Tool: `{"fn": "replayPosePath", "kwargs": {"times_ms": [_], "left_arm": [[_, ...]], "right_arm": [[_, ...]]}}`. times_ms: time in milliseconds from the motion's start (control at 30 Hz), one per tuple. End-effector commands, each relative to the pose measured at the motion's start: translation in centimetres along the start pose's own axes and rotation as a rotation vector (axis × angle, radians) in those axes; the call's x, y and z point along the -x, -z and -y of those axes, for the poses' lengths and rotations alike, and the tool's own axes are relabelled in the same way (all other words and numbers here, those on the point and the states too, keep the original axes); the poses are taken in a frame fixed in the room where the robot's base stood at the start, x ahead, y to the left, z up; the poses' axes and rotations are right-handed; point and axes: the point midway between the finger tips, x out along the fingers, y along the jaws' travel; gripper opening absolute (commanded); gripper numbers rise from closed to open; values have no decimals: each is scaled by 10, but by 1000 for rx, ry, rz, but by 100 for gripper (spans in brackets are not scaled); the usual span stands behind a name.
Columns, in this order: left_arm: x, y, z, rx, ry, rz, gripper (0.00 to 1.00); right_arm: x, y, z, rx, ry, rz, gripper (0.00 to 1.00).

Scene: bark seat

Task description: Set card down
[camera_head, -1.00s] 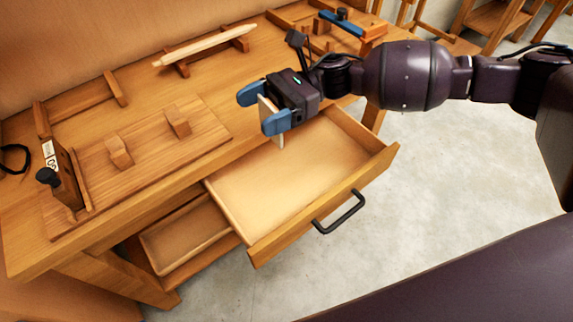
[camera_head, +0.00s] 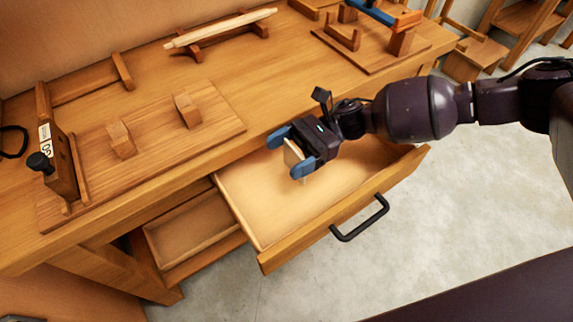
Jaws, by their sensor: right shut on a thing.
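The card (camera_head: 292,155) is a thin, pale piece, held on edge between the blue fingertips of my right gripper (camera_head: 290,154). The right gripper is shut on it and is over the back left part of the open drawer (camera_head: 265,213). Part of the card is hidden by the fingers. Whether the card's lower edge touches the drawer floor cannot be told. My left gripper is not in view.
The drawer has a black handle (camera_head: 360,218) at its front. A lower compartment (camera_head: 190,228) shows below left. On the bench stand a board with two blocks (camera_head: 150,135), a dark-knobbed upright piece (camera_head: 60,165) and a pale rod on a rack (camera_head: 220,28).

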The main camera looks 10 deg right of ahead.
Motion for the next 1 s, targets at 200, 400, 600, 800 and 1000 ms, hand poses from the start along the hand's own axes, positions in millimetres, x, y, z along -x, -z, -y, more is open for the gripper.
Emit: {"fn": "replayPosePath", "kwargs": {"times_ms": [200, 400, 600, 800, 1000], "left_arm": [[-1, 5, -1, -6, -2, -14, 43], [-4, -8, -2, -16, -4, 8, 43], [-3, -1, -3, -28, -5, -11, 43], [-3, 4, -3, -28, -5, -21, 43], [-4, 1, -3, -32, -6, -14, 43]], "right_arm": [[0, 11, 0, 0, 0, 1, 56], [-1, 39, 0, -6, -2, 2, 56], [0, 51, 0, -1, -1, 1, 56], [0, 50, 0, 1, 0, 0, 56], [0, 54, 0, 1, -1, 0, 84]]}}
